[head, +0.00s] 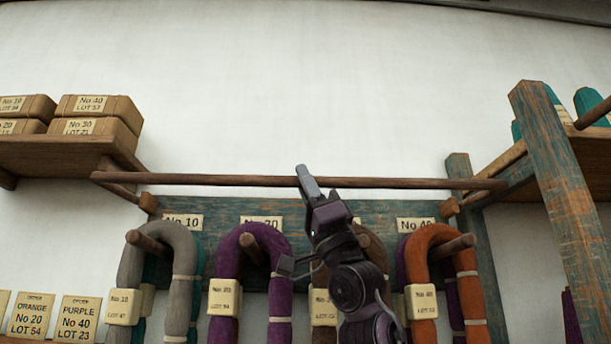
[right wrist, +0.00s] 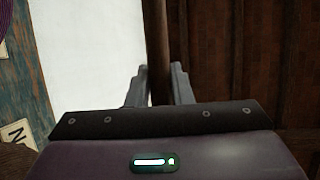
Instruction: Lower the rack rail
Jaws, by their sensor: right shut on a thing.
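The rack rail (head: 230,180) is a long thin brown wooden rod. It runs level across the head view, in front of the wall and above the yarn hanks. My right gripper (head: 307,182) is at the middle of the rail, shut on it. In the right wrist view the rail (right wrist: 158,50) passes between the two fingers (right wrist: 158,88). How the rail's ends are held is not clear. My left gripper is not in view.
A blue-green peg board (head: 340,208) below carries grey (head: 180,245), purple (head: 225,265) and orange (head: 430,240) hanks on pegs. A shelf (head: 50,150) with boxes stands at left. A worn post (head: 560,190) stands at right. The wall above is bare.

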